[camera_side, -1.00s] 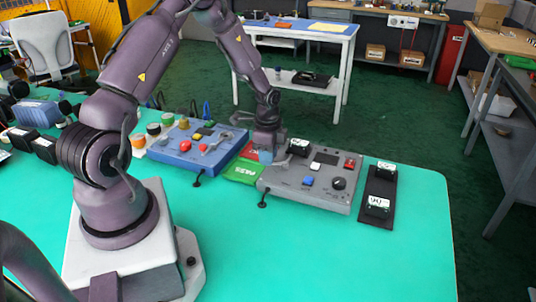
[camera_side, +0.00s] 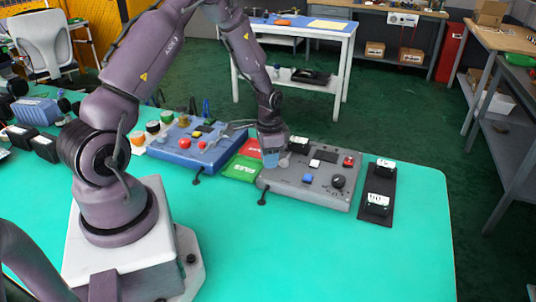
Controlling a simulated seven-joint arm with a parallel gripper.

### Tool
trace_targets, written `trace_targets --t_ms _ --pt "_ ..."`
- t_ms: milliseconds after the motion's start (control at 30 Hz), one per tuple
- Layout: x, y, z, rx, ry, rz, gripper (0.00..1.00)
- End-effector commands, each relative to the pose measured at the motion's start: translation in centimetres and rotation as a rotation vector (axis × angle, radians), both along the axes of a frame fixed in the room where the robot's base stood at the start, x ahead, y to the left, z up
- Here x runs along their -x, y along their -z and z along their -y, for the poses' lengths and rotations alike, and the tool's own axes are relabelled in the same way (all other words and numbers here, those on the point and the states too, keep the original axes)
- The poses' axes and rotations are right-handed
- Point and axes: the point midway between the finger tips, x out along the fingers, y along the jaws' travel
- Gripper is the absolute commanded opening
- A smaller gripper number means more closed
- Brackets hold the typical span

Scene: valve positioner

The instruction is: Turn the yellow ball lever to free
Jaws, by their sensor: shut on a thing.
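A grey panel box (camera_side: 315,184) lies on the green table. My gripper (camera_side: 271,160) is down at its back-left corner, pointing down with bluish fingertips close together. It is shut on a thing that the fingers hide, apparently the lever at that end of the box. I cannot make out a yellow ball there. A round grey part (camera_side: 284,162) shows just right of the fingertips. A small yellow knob (camera_side: 197,134) shows on the blue panel box (camera_side: 190,154) to the left. I cannot read any free marking.
The grey box also carries a blue button (camera_side: 308,178), a black dial (camera_side: 338,181) and a red button (camera_side: 348,161). Red and green cards lie left of it. A black strip (camera_side: 378,190) lies to the right. The front of the table (camera_side: 330,255) is clear.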

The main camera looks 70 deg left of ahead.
Motion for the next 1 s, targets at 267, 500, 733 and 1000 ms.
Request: trace_targets --t_ms 267,500,733,1000 --pt "-0.3 -0.1 1.2 -0.001 -0.262 0.0 0.0" --pt "-0.7 -0.1 2.0 -0.001 -0.468 0.0 0.0" --pt "-1.1 -0.1 2.6 0.0 -0.615 -0.001 0.0" --pt "-1.3 -0.1 2.9 0.001 -0.707 -0.002 0.0"
